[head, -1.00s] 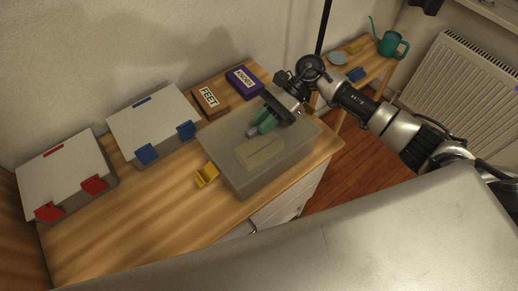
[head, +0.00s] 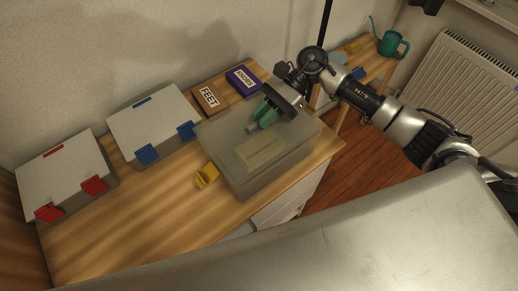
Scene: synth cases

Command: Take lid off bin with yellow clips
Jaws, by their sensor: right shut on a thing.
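The bin (head: 232,188) is grey and see-through, with a tan shape showing inside. A yellow clip (head: 206,175) stands out at its left front side; no second yellow clip shows. A cloudy, see-through lid (head: 222,138) lies over the bin's top. I cannot tell for sure whether it is raised off the rim. My right gripper (head: 258,119), with green fingers, comes in from the right above the back part of the bin. It is shut on the lid, though the exact grip spot is hard to see. My left gripper is not in view.
Left of the bin stand a white-lidded box with blue clips (head: 150,125) and one with red clips (head: 66,175). Behind are the FEET box (head: 208,97) and the purple KNOBS box (head: 243,80). Bare wooden table (head: 150,215) lies in front.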

